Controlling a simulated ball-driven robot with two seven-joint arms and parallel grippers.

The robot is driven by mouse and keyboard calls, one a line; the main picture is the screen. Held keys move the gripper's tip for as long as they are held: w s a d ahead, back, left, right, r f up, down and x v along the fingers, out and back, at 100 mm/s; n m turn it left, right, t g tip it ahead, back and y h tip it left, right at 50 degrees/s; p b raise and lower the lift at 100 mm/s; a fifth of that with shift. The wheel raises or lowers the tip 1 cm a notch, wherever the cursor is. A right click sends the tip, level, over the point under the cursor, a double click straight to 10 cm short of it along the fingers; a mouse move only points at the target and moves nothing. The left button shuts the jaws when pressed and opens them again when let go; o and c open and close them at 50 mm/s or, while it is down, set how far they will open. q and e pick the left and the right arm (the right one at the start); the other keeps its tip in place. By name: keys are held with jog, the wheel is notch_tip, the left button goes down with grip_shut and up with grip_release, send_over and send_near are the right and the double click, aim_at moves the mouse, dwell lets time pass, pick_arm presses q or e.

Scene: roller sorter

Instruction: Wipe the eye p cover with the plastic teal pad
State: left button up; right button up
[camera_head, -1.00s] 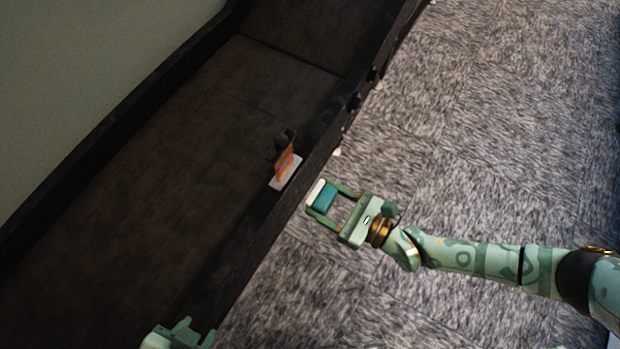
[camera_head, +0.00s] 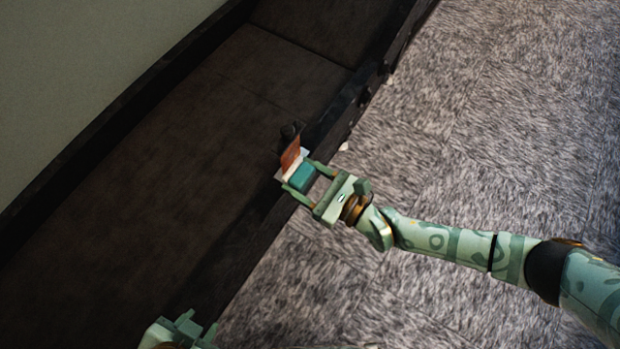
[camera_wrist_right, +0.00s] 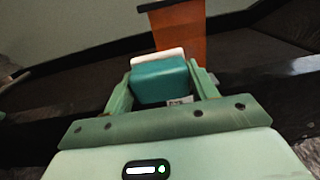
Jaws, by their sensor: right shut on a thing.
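My right gripper (camera_head: 302,188) is shut on the teal pad (camera_head: 302,177), which has a white strip along its front edge. The teal pad (camera_wrist_right: 160,82) also shows between the fingers in the right wrist view. An orange upright plate (camera_head: 291,153), which may be the eye p cover, stands just beyond the pad on a white base. It shows behind the pad as an orange panel (camera_wrist_right: 179,38) in the right wrist view. I cannot tell whether pad and plate touch. My left gripper (camera_head: 190,328) is at the bottom edge, partly cut off; its jaws are unclear.
A long dark brown trough (camera_head: 150,190) with a black raised edge runs diagonally, and the plate stands near its right edge. A small dark knob (camera_head: 291,131) is behind the plate. Grey carpet (camera_head: 480,120) lies to the right, open around my right arm.

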jog(key=shift+x, duration=1.05)
dwell(0.4)
jog(key=shift+w+d, duration=2)
jog(key=shift+w, duration=0.7)
jog(key=shift+s+a+r+p, duration=0.1)
jog(key=shift+s+a+p, duration=0.05)
jog(key=shift+s+a, duration=0.65)
jog(key=shift+s+a+f+p, duration=0.1)
jog(key=shift+s+a, duration=0.45)
jog(key=shift+s, duration=0.45)
jog(key=shift+s+a+r+p, duration=0.1)
jog(key=shift+s+a+p, duration=0.05)
jog(key=shift+s+a, duration=0.65)
jog(key=shift+s+d, duration=0.1)
jog(key=shift+s, duration=0.05)
jog(key=shift+v, duration=3.05)
jog(key=shift+d, duration=0.15)
jog(key=shift+v, duration=1.4)
